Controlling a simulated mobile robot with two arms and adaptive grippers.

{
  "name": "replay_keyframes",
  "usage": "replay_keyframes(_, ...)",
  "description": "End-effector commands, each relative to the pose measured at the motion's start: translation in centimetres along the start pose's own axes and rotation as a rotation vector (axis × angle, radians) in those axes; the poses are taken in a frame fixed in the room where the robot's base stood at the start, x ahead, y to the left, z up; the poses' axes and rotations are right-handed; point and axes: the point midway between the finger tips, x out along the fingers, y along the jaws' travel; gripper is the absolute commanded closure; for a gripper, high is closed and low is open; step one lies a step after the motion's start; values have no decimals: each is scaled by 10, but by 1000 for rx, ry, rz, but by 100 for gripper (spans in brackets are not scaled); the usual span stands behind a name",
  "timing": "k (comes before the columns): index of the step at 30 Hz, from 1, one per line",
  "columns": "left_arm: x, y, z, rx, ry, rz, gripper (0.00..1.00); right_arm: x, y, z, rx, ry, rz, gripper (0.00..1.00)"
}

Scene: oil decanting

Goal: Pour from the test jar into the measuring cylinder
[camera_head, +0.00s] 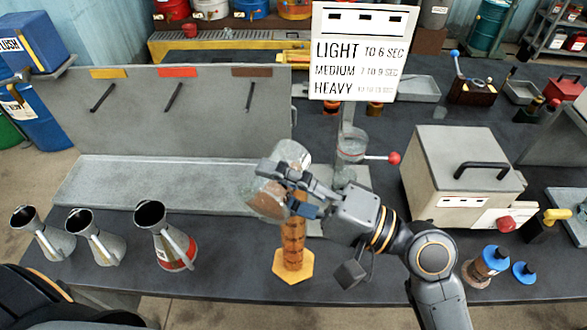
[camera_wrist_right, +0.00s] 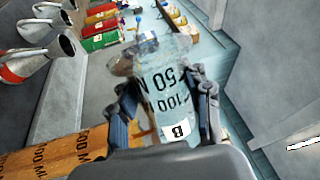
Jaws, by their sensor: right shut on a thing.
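The test jar (camera_head: 268,199) is clear glass with a brownish tint at its lower left end. My right gripper (camera_head: 287,188) is shut around it and holds it steeply tilted above the bench. In the right wrist view the jar (camera_wrist_right: 165,85) lies between both fingers, with black markings and a white "B" label. The measuring cylinder (camera_head: 293,243) stands upright on a yellow hexagonal base, amber-brown inside. Its top is hidden behind the gripper and jar. It shows at the lower left of the right wrist view (camera_wrist_right: 50,155). I cannot tell whether liquid is flowing. My left gripper is not in view.
Several metal jugs (camera_head: 165,235) stand at the left. A glass cup on a stand (camera_head: 351,145) is behind the gripper, below a timing sign (camera_head: 358,52). A grey box (camera_head: 460,170) and blue-capped bottle (camera_head: 490,262) are at the right.

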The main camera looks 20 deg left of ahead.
Motion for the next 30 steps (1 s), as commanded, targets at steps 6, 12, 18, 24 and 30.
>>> replay_keyframes(6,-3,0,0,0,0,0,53,0,-1,0,14,3,-1,96)
replay_keyframes(12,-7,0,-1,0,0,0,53,1,-3,-1,36,7,-2,96)
replay_keyframes(18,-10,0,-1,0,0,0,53,1,-4,-2,54,11,-3,96)
replay_keyframes(24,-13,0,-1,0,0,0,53,1,-5,-2,71,15,-3,96)
replay_keyframes(30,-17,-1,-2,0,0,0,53,1,-6,-3,96,20,-4,96)
